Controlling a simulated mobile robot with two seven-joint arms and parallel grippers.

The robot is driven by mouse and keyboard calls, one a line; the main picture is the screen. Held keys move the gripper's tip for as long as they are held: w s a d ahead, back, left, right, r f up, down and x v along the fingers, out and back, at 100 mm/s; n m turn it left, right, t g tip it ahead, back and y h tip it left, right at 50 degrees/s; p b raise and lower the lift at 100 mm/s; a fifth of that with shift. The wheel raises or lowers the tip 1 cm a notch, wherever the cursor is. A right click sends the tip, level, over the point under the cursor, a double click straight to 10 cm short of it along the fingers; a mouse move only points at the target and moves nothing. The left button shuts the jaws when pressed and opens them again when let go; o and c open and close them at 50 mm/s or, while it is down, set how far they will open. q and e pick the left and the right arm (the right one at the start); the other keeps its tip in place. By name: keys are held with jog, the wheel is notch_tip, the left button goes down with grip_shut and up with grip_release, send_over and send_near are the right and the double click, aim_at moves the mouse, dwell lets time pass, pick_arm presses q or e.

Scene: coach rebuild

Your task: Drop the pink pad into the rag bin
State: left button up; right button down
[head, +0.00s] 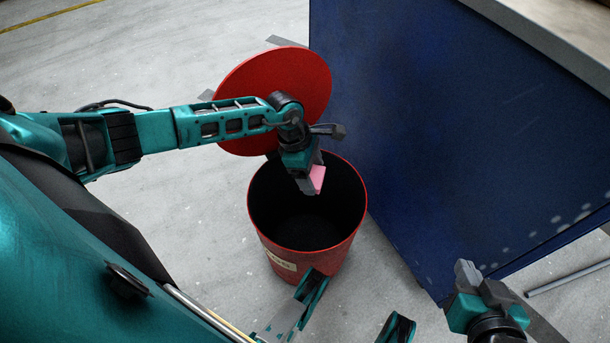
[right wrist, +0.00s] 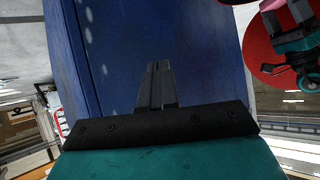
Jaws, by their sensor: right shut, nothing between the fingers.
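The rag bin (head: 345,245) is a red, round bin with a dark inside and a pale label on its front. Its red lid (head: 318,75) stands open at the back. My left gripper (head: 309,188) points down over the bin's mouth, shut on the pink pad (head: 318,177), which sits at the fingers near the upper rim. One finger partly hides the pad. My right gripper (head: 466,272) is shut and empty at the lower right, apart from the bin. Its closed fingers (right wrist: 158,72) also show in the right wrist view.
A blue cabinet (head: 430,130) with a pale top (head: 550,35) stands close to the right of the bin. A grey pipe (head: 565,278) lies at the far right. Open concrete floor (head: 130,65) lies to the back left.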

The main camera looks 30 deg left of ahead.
pick_arm(q)
jog(key=o, duration=0.4)
pick_arm(e)
jog(key=shift+d+f, duration=0.1)
jog(key=shift+d, duration=0.05)
pick_arm(q)
jog(key=shift+r, duration=0.1)
pick_arm(e)
jog(key=shift+s, duration=0.1)
pick_arm(q)
jog(key=p+v, duration=0.4)
jog(key=v, duration=0.8)
jog(key=shift+a+r, duration=0.2)
jog(key=shift+r, duration=0.15)
pick_arm(e)
jog(key=shift+s+d+r+h, duration=0.15)
jog(key=shift+d+r, duration=0.2)
jog(key=shift+r, duration=0.1)
jog(key=shift+s+d+r+h, duration=0.15)
jog(key=shift+d+r, duration=0.15)
jog(key=shift+r, duration=0.15)
